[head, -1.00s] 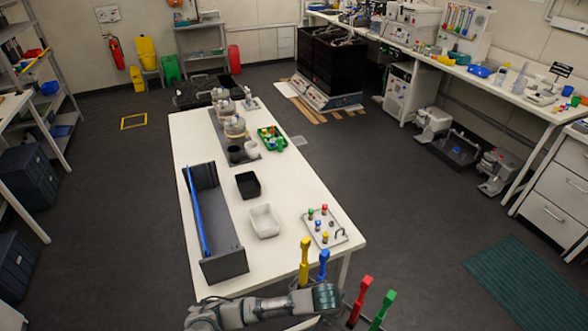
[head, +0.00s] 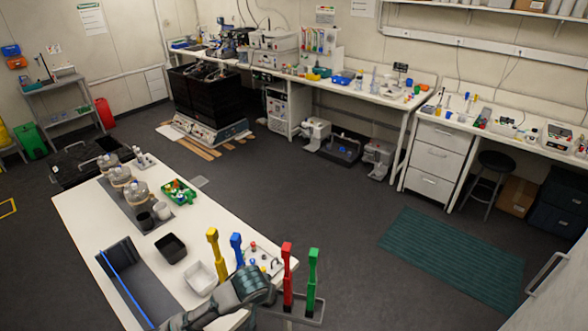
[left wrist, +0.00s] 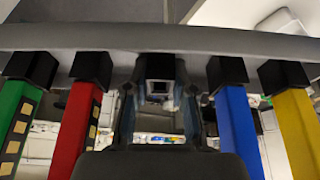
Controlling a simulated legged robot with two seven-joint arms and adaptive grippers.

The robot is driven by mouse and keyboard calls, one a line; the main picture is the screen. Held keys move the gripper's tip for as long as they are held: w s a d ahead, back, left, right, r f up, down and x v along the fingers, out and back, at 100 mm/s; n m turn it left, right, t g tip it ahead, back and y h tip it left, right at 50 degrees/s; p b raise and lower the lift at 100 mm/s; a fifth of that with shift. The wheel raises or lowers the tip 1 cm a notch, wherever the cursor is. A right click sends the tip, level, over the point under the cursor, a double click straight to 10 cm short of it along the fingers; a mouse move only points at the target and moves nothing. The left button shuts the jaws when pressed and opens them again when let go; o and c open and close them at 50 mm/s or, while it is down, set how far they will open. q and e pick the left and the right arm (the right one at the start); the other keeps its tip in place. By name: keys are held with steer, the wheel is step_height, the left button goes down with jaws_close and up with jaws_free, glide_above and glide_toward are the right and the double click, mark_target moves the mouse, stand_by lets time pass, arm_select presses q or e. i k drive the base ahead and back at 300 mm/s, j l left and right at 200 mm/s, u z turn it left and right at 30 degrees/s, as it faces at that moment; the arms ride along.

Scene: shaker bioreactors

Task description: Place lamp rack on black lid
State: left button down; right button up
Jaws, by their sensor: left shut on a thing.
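The lamp rack is a grey bar (head: 300,314) carrying upright yellow, blue, red and green lamps. My left gripper (head: 264,284) is shut on it and holds it up near the front corner of the white table. In the left wrist view the rack (left wrist: 225,38) spans the top, with two lamps on each side of my gripper (left wrist: 158,100). A large black-sided shaker (head: 208,92) stands on the floor at the back, away from the rack. I cannot tell for certain which black surface is the lid. My right gripper is not in view.
The white table (head: 185,240) bears a grey trough (head: 135,285), black bin (head: 171,249), white bin (head: 200,278) and green tray (head: 179,191). A crowded bench (head: 345,92) lines the back wall. Open floor lies right of the table, with a green mat (head: 450,260). A stool (head: 492,180) stands farther right.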

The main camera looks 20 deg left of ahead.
mark_target(83, 158)
steer(key=k+j, duration=0.15)
steer(key=j, duration=0.25)
steer(key=k+j, duration=0.2)
steer(key=j, duration=0.2)
steer(key=k+j+z, duration=0.1)
steer(key=j, duration=0.25)
steer(key=k+j, duration=0.2)
steer(key=j, duration=0.2)
steer(key=k+j, duration=0.2)
steer(key=j, duration=0.2)
steer(key=j+z, duration=0.2)
steer(key=j, duration=1.95)
steer(key=i+j+z, duration=0.1)
steer(key=i+j, duration=0.15)
steer(key=j, duration=0.95)
steer(key=i+j+z, duration=0.1)
steer(key=j, duration=1.1)
steer(key=i+j, duration=0.2)
steer(key=j, duration=1)
steer(key=i+j+z, duration=0.15)
steer(key=j, duration=1.1)
steer(key=j+z, duration=0.1)
steer(key=j, duration=1.1)
steer(key=i+j, duration=0.15)
steer(key=j, duration=0.25)
steer(key=i+j, duration=0.15)
steer(key=j, duration=0.25)
steer(key=z, duration=0.05)
